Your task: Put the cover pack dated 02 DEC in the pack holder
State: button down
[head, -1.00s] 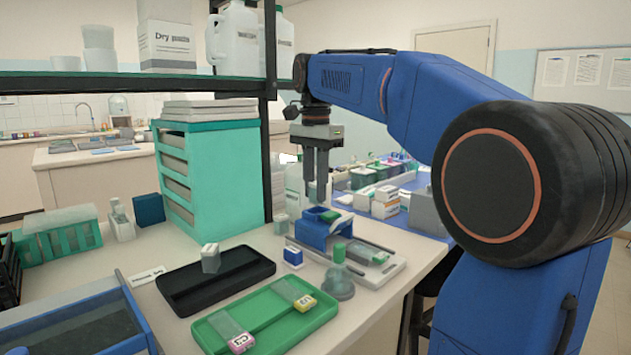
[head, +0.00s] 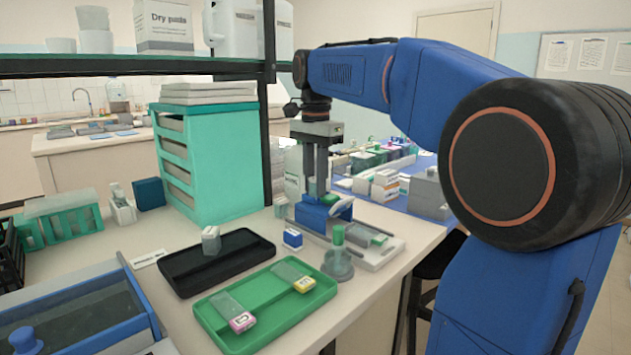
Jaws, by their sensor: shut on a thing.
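My gripper (head: 317,182) points straight down at the blue block-like holder (head: 312,217) on the bench. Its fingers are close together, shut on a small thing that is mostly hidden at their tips. A small green part (head: 330,199) shows beside the fingertips, at the top of the blue holder. I cannot tell whether the held thing touches the holder. A small white-and-blue pack (head: 292,238) stands on the bench in front. A grey-white pack (head: 211,241) stands on the black tray (head: 182,281). No date can be read on either.
A green tray (head: 262,337) with two slides lies at the front. A green-capped bottle (head: 338,258) and a grey plate (head: 384,260) stand near the holder. A teal drawer cabinet (head: 228,165) and shelf post (head: 269,150) rise behind, left of my gripper.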

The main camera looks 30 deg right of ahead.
jog(key=c, duration=1.5)
grip_release()
jog(key=shift+f, duration=0.35)
jog(key=shift+c, duration=0.2)
jog(key=shift+r, duration=0.1)
jog(key=shift+o, duration=0.4)
jog(key=shift+w+r, duration=0.1)
jog(key=shift+r, duration=0.2)
notch_tip(320, 180, up, 12)
jog(key=shift+f, duration=0.1)
